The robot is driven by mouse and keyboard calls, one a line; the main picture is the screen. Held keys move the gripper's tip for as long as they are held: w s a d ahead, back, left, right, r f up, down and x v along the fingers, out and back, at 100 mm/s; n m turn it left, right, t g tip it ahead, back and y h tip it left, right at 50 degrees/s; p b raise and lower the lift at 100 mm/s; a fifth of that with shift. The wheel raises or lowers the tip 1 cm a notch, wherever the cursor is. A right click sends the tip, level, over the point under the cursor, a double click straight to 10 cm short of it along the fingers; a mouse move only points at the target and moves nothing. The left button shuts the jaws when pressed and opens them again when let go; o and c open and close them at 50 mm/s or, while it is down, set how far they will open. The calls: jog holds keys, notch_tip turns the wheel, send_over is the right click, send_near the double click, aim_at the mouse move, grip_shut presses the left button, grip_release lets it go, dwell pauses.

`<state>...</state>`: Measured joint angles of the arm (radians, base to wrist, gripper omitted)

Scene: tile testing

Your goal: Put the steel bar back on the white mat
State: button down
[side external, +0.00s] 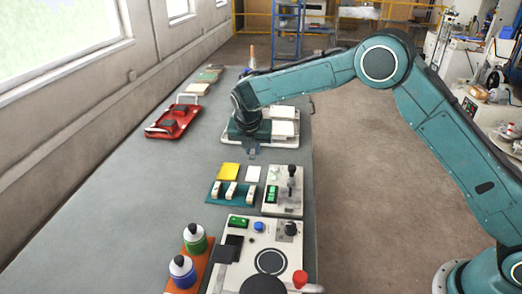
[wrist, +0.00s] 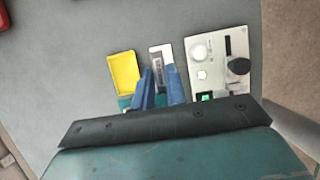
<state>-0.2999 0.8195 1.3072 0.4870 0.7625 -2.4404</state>
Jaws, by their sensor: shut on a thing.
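The white mat (side external: 254,174) is a small pale rectangle beside the yellow mat (side external: 228,171), and looks bare in the side view. My gripper (side external: 252,156) is above the table, just beyond the white mat. In the wrist view its blue fingers (wrist: 161,92) point toward the white mat (wrist: 154,58). The steel bar (wrist: 165,56) is a narrow grey piece between the fingers, seen over the white mat. My gripper is shut on it. The bar is too small to make out in the side view, and its height above the mat cannot be told.
A teal rack (side external: 216,198) with several pale blocks stands nearer the camera than the mats. A tester with a dark knob (side external: 284,201) is to their right. A red tray (side external: 172,121) lies far left. Bottles (side external: 182,271) stand at the front. The left table is clear.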

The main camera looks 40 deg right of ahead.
aim_at(254, 172)
jog(key=shift+f, duration=0.2)
jog(key=shift+f, duration=3)
jog(key=shift+f, duration=0.3)
jog(key=c, duration=0.9)
grip_release()
jog(key=shift+c, duration=0.2)
jog(key=shift+r, duration=0.1)
jog(key=shift+r, duration=2.9)
jog(key=shift+r, duration=0.1)
